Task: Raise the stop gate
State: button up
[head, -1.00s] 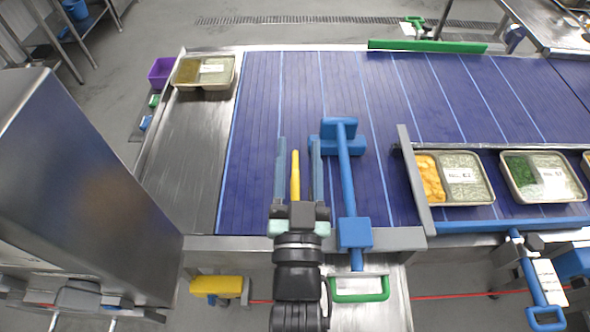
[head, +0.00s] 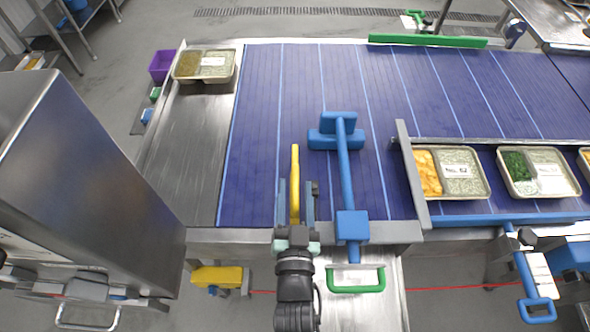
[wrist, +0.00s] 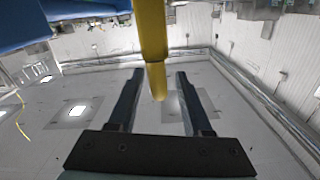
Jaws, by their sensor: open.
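The grey bar (head: 411,175), which looks like the stop gate, stands across the lane at the left end of a row of food trays. A yellow bar-shaped handle (head: 295,168) stands left of a blue T-ended lever (head: 345,180); what it joins to is hidden. My gripper (head: 295,185) is open, with its fingers on either side of the yellow handle. In the wrist view the yellow handle (wrist: 153,40) comes down from the top between the two spread fingers (wrist: 155,78), with gaps on both sides.
Filled trays (head: 450,175) (head: 538,172) sit right of the grey bar. Another tray (head: 205,66) is on the steel strip at the far left. A steel cabinet (head: 80,180) stands close on the left. A green handle (head: 357,288) hangs below the blue lever.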

aim_at(295, 174)
jog(key=shift+w, duration=2.1)
grip_shut()
